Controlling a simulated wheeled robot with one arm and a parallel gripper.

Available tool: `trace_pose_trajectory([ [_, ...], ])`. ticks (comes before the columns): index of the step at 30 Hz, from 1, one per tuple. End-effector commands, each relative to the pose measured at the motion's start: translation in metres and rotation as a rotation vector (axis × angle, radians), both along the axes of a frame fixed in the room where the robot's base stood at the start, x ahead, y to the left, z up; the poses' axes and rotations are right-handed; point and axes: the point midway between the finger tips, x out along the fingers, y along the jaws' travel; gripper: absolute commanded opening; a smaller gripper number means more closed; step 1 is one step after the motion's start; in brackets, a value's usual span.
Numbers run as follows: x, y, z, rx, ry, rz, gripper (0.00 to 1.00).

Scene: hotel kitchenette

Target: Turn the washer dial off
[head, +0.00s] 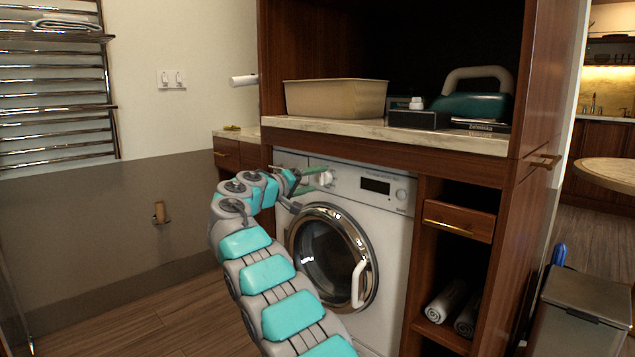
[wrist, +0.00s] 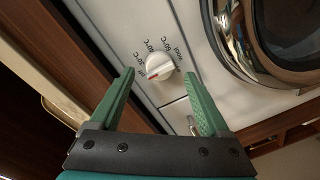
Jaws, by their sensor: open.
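The washer (head: 382,207) is white and stands under the counter, with its round door shut. Its dial (wrist: 159,67) is a white knob with a red mark, ringed by temperature labels, in the wrist view. The dial also shows in the head view (head: 326,178), close to my gripper's tips. My gripper (wrist: 160,88) is open, with one green finger to either side of the space below the dial. The dial sits just beyond and between the fingertips; I cannot tell whether either finger touches it. In the head view my gripper (head: 316,176) reaches the panel from the left.
A marble counter (head: 350,134) overhangs the washer and holds a beige bin (head: 335,98) and a green-and-grey case (head: 474,105). The washer door's white handle (head: 358,283) sticks out. A drawer (head: 458,219) and rolled towels (head: 446,300) are at right.

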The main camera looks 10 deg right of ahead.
Motion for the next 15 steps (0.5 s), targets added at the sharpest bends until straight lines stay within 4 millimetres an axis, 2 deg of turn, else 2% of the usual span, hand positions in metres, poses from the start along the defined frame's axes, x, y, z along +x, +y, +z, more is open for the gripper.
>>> trace_pose_trajectory([
  [6,-0.024,0.03,0.004,-0.002,-0.004,0.004,0.8],
  [10,-0.032,0.04,0.003,-0.001,0.0,0.002,0.8],
  [15,-0.034,0.042,0.003,-0.001,0.0,0.001,0.8],
])
